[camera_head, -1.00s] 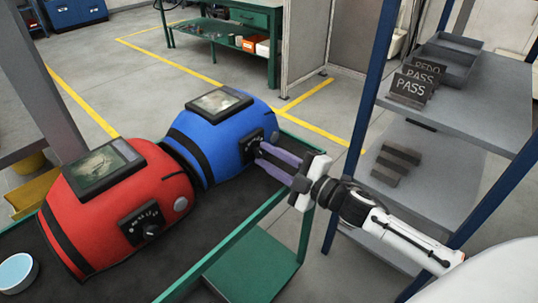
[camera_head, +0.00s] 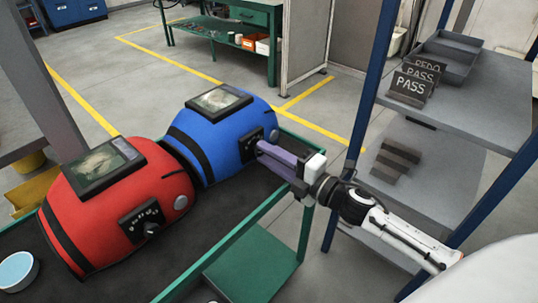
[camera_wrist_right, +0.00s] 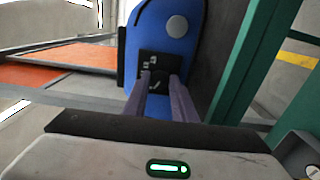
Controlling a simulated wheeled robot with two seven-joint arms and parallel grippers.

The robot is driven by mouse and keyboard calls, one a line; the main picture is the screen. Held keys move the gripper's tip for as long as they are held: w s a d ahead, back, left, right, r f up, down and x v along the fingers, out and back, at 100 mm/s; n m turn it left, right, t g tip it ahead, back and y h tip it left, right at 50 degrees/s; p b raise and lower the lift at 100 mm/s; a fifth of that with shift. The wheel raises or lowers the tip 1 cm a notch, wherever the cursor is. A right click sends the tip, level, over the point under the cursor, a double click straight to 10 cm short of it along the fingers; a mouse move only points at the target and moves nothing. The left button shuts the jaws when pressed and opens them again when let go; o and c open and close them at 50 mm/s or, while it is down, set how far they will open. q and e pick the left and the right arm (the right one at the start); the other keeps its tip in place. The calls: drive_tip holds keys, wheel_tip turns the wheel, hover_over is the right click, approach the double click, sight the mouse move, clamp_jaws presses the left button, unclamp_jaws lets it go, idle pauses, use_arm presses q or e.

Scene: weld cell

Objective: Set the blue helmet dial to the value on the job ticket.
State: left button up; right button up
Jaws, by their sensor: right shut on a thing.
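The blue helmet (camera_head: 225,147) lies on the dark bench top with its side panel (camera_head: 246,148) facing right. It also shows in the right wrist view (camera_wrist_right: 188,50), with the black dial panel (camera_wrist_right: 158,62) at the fingertips. My right gripper (camera_head: 261,149) reaches in from the right, its purple fingers shut on the dial. The fingers also meet the panel in the right wrist view (camera_wrist_right: 160,78). They hide the dial, so its setting cannot be read. My left gripper is not in view. I cannot make out a job ticket.
A red helmet (camera_head: 105,217) with its own dial (camera_head: 150,229) lies left of the blue one. The green bench frame (camera_head: 236,236) runs under my right gripper. A shelf (camera_head: 468,112) with PASS and REDO signs (camera_head: 409,87) stands right. A blue-white round dish (camera_head: 14,270) sits lower left.

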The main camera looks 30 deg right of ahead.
drive_tip(key=o, duration=1)
drive_tip(key=shift+o, duration=0.2)
drive_tip(key=shift+s, duration=0.1)
drive_tip(key=v, duration=1)
drive_tip(key=shift+b, duration=0.3)
drive_tip(key=shift+d, duration=0.1)
